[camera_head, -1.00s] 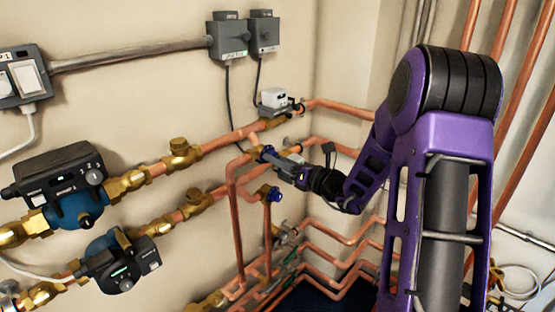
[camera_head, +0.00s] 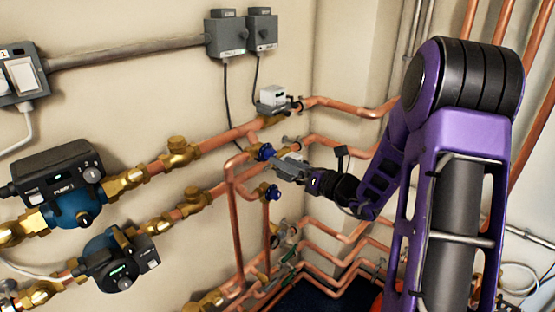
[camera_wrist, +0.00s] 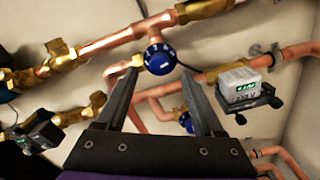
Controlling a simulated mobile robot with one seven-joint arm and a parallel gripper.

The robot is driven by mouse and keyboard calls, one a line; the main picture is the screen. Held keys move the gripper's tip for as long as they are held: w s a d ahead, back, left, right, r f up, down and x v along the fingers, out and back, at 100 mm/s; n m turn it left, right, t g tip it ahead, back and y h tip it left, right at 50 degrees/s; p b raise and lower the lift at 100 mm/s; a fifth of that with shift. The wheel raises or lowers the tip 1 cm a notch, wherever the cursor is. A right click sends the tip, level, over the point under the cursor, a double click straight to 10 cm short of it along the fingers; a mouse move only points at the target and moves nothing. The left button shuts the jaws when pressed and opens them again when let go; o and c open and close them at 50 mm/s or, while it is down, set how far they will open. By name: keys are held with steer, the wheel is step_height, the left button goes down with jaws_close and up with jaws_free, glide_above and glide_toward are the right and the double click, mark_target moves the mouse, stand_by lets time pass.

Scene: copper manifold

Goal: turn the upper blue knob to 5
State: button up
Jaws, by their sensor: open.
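The upper blue knob (camera_head: 264,152) sits on a brass valve on the copper pipework. In the wrist view the same upper blue knob (camera_wrist: 159,58) is ringed with white marks, too small to read surely. My gripper (camera_wrist: 158,76) is open, its two fingers spread on either side below the knob, with nothing between them. In the head view my gripper (camera_head: 300,175) is just right of the knob and apart from it. The lower blue knob (camera_head: 273,192) is below; in the wrist view this lower knob (camera_wrist: 186,121) is partly hidden behind the right finger.
A white-topped actuator (camera_head: 272,98) stands above the knob, and a white box (camera_wrist: 245,85) is right of my fingers in the wrist view. Copper pipes surround the knobs closely. Two pumps (camera_head: 72,200) (camera_head: 115,262) are at the left.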

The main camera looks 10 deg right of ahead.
steer(key=v, duration=1.3)
steer(key=shift+s+d, duration=0.25)
steer(key=shift+s, duration=0.1)
